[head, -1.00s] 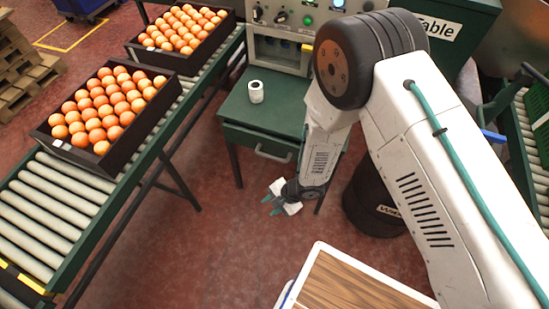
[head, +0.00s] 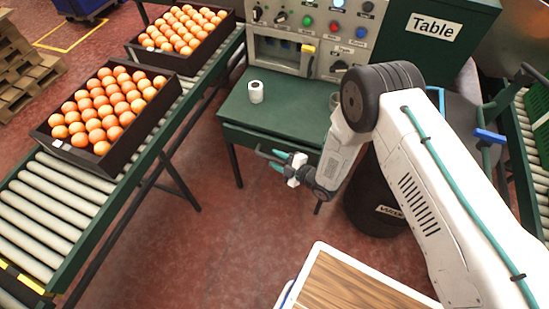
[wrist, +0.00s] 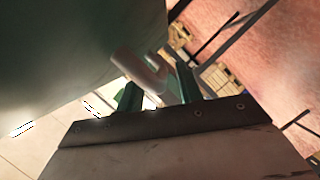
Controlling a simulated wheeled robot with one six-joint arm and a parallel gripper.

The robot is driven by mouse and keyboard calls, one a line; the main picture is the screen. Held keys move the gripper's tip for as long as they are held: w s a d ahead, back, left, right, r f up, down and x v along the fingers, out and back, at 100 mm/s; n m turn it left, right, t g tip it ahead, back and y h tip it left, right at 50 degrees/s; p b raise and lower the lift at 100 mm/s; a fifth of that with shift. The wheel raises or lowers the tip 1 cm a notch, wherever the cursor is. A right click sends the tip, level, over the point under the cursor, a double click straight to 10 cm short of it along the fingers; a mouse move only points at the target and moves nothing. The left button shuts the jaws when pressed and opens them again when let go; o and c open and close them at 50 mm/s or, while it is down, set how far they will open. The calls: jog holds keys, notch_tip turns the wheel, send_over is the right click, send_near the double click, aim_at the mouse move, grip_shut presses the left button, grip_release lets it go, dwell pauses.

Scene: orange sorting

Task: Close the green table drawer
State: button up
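The green table (head: 290,112) stands in the middle of the head view, with its green drawer front (head: 243,135) under the top. The drawer seems flush or nearly so; I cannot tell exactly. Its grey handle (head: 262,153) is partly hidden by my gripper. My gripper (head: 277,160) is at the handle, with its teal fingers apart. In the wrist view the pale handle (wrist: 140,70) shows between and just beyond the open fingers (wrist: 158,88). I cannot tell whether they touch it. The large green surface at upper left there is probably the drawer front.
A white roll (head: 256,92) stands on the table. A control panel (head: 310,35) is behind it. A roller conveyor (head: 50,205) with two crates of oranges (head: 70,150) runs on the left. A dark barrel (head: 375,205) is right of the table. The floor before the drawer is clear.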

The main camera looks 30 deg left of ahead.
jog(key=shift+x, duration=0.75)
grip_shut()
jog(key=shift+w+a, duration=0.1)
jog(key=shift+w, duration=0.6)
jog(key=shift+w+a, duration=0.15)
jog(key=shift+w, duration=0.55)
grip_release()
jog(key=shift+w, duration=0.1)
send_near(271, 149)
jog(key=shift+d+r, duration=0.25)
jog(key=shift+d, duration=0.1)
